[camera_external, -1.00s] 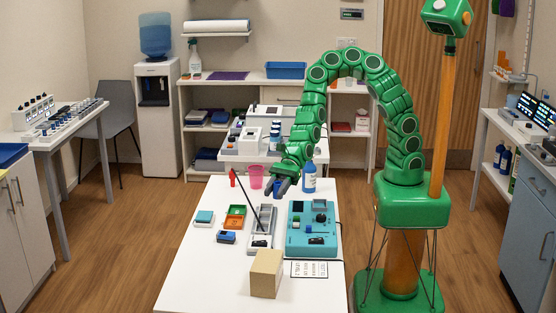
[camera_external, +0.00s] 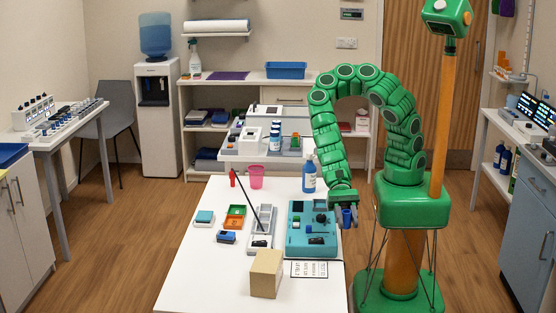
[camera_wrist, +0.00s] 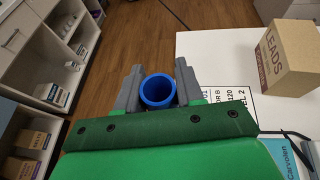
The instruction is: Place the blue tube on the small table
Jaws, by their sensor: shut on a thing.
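My gripper (camera_external: 346,208) is shut on the blue tube (camera_external: 347,222), just off the right edge of the white table (camera_external: 200,270) in the external view. In the wrist view, the tube (camera_wrist: 158,91) stands between the two grey fingers (camera_wrist: 158,84) with its round open end facing the camera. Wood floor shows beyond the tube. Which of the white tables is the small table I cannot tell; a grey-legged one (camera_external: 78,122) stands at the left with a device and several small items on it.
On the middle table are a teal device (camera_external: 302,244), a cardboard box (camera_external: 266,274), a blue bottle (camera_external: 309,174), a pink cup (camera_external: 257,177) and orange and green trays (camera_external: 234,222). Its front left is clear. A grey chair (camera_external: 118,110) stands behind the left table.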

